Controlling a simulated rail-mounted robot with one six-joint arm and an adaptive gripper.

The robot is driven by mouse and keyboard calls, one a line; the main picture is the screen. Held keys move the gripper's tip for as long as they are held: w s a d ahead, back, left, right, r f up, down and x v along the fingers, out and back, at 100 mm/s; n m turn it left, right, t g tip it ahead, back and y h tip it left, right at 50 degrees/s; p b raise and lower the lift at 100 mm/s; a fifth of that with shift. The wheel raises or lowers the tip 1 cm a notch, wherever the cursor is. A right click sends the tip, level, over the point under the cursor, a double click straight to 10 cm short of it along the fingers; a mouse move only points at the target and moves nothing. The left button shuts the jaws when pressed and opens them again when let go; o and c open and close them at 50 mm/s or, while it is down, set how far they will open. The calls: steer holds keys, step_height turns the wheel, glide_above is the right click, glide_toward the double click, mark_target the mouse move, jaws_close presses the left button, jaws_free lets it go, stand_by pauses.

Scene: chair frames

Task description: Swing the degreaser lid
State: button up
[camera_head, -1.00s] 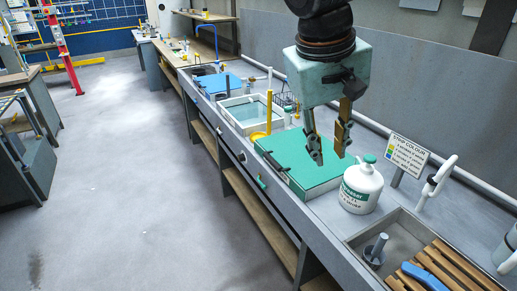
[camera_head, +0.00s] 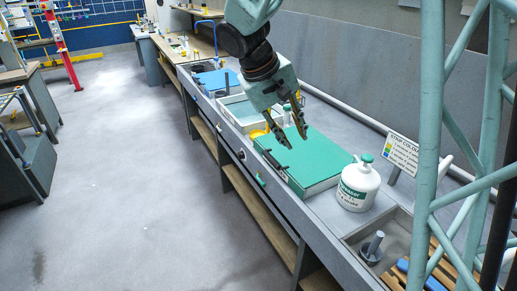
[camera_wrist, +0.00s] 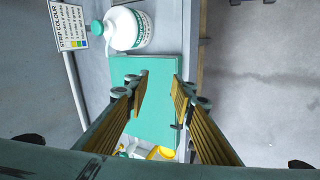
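The green degreaser lid (camera_head: 318,158) lies flat and closed on its tank in the bench. A dark handle (camera_head: 274,161) runs along its left edge in the head view. The lid also shows in the wrist view (camera_wrist: 152,125), below and between the fingers. My gripper (camera_head: 297,141) is open and empty above the far part of the lid, apart from it in height. Its two fingers also show spread in the wrist view (camera_wrist: 161,80). The tank under the lid is hidden.
A white degreaser jug (camera_head: 357,188) with a green cap stands close to the lid's near right corner. A strip colour sign (camera_head: 402,153) stands behind it. An open tray of liquid (camera_head: 232,112) and a yellow item (camera_head: 258,133) lie beyond the lid.

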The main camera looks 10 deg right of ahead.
steer(key=w+a+f+h+p, duration=0.1)
steer(key=w+a+f, duration=0.2)
steer(key=w+f, duration=0.5)
steer(key=n+h+p, duration=0.1)
steer(key=n+p, duration=0.1)
glide_toward(270, 158)
steer(key=f, duration=0.2)
steer(key=shift+s+d+r+t, duration=0.1)
steer(key=shift+s+d+t, duration=0.1)
steer(key=shift+d+t, duration=0.25)
steer(key=shift+d, duration=0.15)
steer(key=shift+b+x, duration=0.9)
steer(key=shift+x, duration=3.05)
steer(key=shift+c, duration=0.5)
steer(key=c, duration=0.6)
steer(key=shift+r, duration=0.1)
